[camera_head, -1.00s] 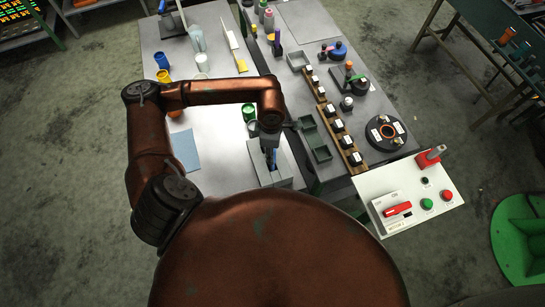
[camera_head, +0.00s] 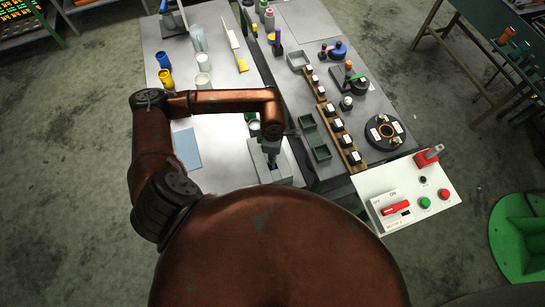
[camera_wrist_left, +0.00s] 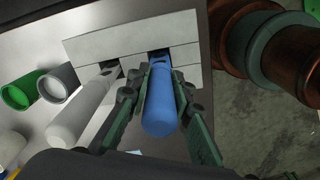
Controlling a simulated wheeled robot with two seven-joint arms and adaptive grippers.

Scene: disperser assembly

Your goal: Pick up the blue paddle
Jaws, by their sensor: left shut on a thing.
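The blue paddle (camera_wrist_left: 160,105) shows in the left wrist view, its rounded handle toward the camera and its far end at a slot in the grey block holder (camera_wrist_left: 185,30). My left gripper (camera_wrist_left: 158,90) is shut on the blue paddle, with a finger on each side of it. In the head view the gripper (camera_head: 271,160) is over the holder (camera_head: 285,172), and the paddle is mostly hidden there. A white paddle (camera_wrist_left: 85,108) stands in the slot beside it. My right gripper is not in view.
A green cup (camera_wrist_left: 22,92) and a grey cup (camera_wrist_left: 58,84) stand beside the holder. A blue sheet (camera_head: 187,149) lies on the table to the left. Green trays (camera_head: 314,138) and a wooden rack (camera_head: 340,135) are to the right. A white control panel (camera_head: 410,195) stands at the table's corner.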

